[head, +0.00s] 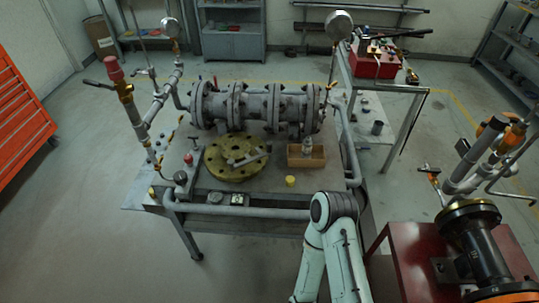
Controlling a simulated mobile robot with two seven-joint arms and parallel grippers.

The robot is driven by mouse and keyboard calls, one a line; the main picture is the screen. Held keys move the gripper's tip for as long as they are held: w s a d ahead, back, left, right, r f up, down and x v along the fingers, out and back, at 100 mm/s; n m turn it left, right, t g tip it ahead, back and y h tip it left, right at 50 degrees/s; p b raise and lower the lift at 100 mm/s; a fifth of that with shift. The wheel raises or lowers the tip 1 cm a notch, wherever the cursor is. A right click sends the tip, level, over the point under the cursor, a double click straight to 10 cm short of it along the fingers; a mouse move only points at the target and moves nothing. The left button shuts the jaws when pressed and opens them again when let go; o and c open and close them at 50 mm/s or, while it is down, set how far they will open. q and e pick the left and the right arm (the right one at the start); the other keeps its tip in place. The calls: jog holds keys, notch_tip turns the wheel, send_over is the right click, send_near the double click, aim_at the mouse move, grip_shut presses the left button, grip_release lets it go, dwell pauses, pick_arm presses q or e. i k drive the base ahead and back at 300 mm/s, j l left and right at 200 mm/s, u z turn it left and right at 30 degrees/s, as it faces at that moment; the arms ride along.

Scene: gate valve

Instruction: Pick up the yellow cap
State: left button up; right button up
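A small yellow cap (290,181) stands on the grey workbench (262,199) near its front edge. It is in front of a small open wooden box (306,162) and to the right of a large round yellow flange (237,157). One of my white arms rises from the bottom of the head view, with a dark rounded joint just to the right of the cap and apart from it. No gripper fingers show on this arm. My other arm is out of view.
A large grey flanged valve pipe (255,105) lies across the back of the bench. A grey pipe rail (260,211) runs along the bench front. A red stand with a dark motor (475,240) is at right. Open floor lies at left.

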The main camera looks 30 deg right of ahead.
aim_at(290, 180)
jog(key=z, duration=1.35)
